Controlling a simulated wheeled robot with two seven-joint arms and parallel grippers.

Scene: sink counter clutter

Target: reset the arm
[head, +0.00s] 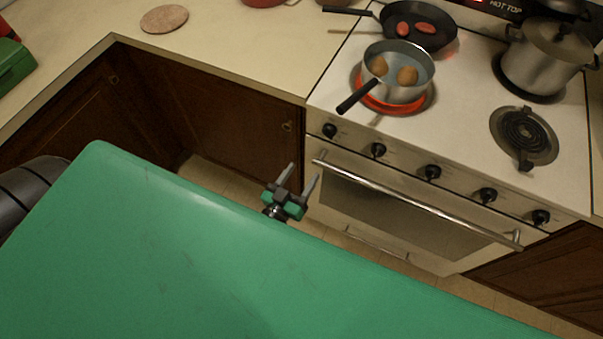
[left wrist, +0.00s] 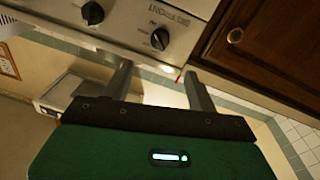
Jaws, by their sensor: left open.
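My left gripper (head: 301,178) shows in the head view just beyond the edge of my green body, in front of the stove (head: 465,150) and left of the oven door handle (head: 420,201). Its two fingers are apart with nothing between them. In the left wrist view the open fingers of the left gripper (left wrist: 157,80) point toward the stove's front panel and knobs (left wrist: 160,38). My right gripper is not in view.
A saucepan (head: 419,67) with brown round items sits on a glowing red burner. Behind it is a dark frying pan (head: 436,37) with reddish pieces. A lidded pot (head: 541,72) stands at right. Wooden cabinets (head: 235,115) lie left of the stove.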

